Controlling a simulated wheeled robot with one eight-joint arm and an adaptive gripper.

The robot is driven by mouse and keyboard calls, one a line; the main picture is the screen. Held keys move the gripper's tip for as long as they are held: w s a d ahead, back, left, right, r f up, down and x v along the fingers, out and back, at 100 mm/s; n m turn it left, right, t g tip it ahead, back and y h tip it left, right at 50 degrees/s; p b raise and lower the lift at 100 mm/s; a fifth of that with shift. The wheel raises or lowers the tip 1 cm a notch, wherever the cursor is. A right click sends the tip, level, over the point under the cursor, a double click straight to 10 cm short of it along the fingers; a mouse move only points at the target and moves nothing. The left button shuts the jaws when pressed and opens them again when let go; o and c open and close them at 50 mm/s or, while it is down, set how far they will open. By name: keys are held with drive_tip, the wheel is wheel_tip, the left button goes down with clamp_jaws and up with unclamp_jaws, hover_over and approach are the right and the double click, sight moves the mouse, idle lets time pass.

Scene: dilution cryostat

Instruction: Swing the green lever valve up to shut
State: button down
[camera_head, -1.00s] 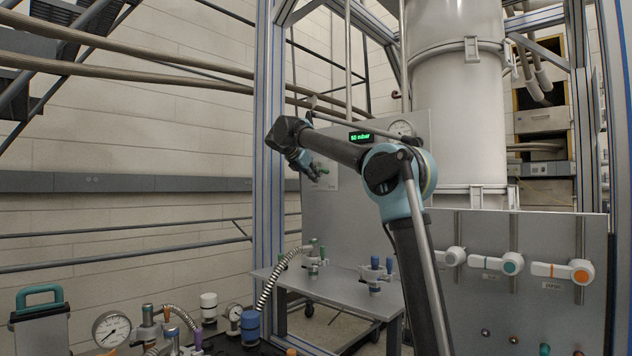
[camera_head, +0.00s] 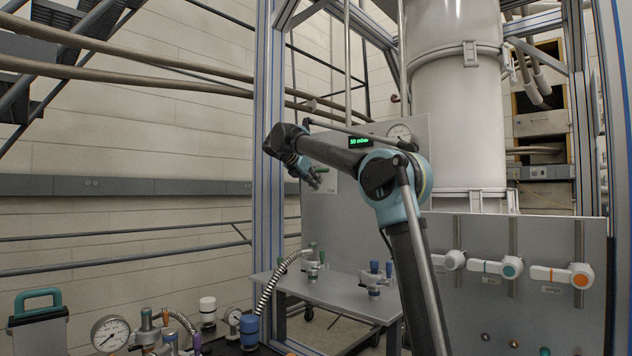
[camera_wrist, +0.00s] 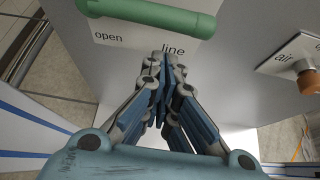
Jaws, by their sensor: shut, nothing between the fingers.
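The green lever (camera_wrist: 150,14) lies across the top of the wrist view as a thick rounded bar, cut off by the frame edge. The labels "open" and "line" show on the grey panel (camera_wrist: 225,75) just below it. My gripper (camera_wrist: 164,60) is shut and empty, its fingertips over the "line" label, a little below the bar in the picture with a gap between. In the head view my gripper (camera_head: 316,182) is at the left part of the upright panel (camera_head: 335,215). There the lever is a tiny green spot (camera_head: 323,169), largely hidden, so its angle is unclear.
An orange-brown knob (camera_wrist: 306,78) labelled "air" is on the panel to the right in the wrist view. A small shelf table (camera_head: 330,300) with valves stands below my arm. A right-hand panel (camera_head: 460,285) carries several white handles.

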drive_tip(key=f+v, duration=0.1)
drive_tip(key=v, duration=0.8)
drive_tip(key=shift+s+a, duration=0.4)
drive_tip(key=shift+a, duration=0.1)
drive_tip(key=shift+s, duration=0.1)
